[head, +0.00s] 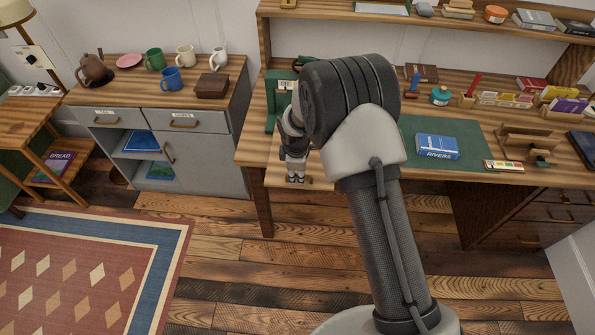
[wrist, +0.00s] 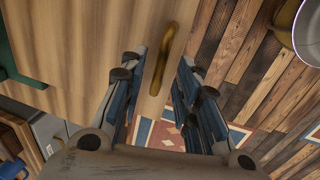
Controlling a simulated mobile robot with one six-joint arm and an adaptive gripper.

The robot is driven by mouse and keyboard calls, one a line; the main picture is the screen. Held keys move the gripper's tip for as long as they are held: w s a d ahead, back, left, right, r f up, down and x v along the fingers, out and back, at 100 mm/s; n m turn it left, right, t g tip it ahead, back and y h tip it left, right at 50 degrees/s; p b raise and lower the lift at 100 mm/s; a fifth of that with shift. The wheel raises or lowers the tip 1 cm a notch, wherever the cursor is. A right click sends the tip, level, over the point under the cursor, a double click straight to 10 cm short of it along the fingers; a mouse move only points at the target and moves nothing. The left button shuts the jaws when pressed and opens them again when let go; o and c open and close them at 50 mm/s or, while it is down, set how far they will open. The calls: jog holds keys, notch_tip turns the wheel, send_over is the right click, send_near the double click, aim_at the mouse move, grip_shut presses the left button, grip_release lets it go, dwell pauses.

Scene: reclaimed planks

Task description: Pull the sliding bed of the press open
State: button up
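The press (head: 271,118) is a green frame at the left end of the desk, partly hidden behind my arm. Its sliding bed (head: 274,175) is a pale wooden board that reaches to the desk's front edge. In the wrist view the bed (wrist: 75,50) fills the upper left, and a brass handle (wrist: 168,50) stands at its edge. My gripper (wrist: 158,75) is open, with one finger on each side of the handle and gaps between. In the head view my gripper (head: 296,172) is at the bed's front, and my arm hides much of the press.
A grey cabinet (head: 205,150) with mugs stands to the left. The plank floor (head: 240,260) before the desk is clear; a patterned rug (head: 90,270) lies at the left.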

jog(key=shift+r, duration=0.1)
notch_tip(320, 180, up, 12)
jog(key=s, duration=0.2)
jog(key=shift+s+f, duration=0.15)
jog(key=shift+f, duration=0.05)
jog(key=shift+r, duration=0.1)
jog(key=s+d+r+m+t, duration=0.1)
jog(key=s+d+r+m, duration=0.35)
jog(key=r, duration=0.35)
jog(key=s+d+r+m, duration=0.3)
jog(key=s+d+r, duration=0.3)
jog(key=r, duration=0.3)
jog(key=s+d+r+m, duration=0.1)
jog(key=s+d+m, duration=0.1)
jog(key=s, duration=0.5)
jog(key=s+d+r+m+t, duration=0.1)
jog(key=s+d+m, duration=0.1)
jog(key=s+m, duration=0.2)
jog(key=s+d+r+m, duration=0.1)
jog(key=s+m, duration=0.3)
jog(key=s, duration=0.5)
jog(key=shift+s+d+r, duration=0.35)
jog(key=shift+s+d, duration=0.05)
jog(key=shift+d, duration=0.4)
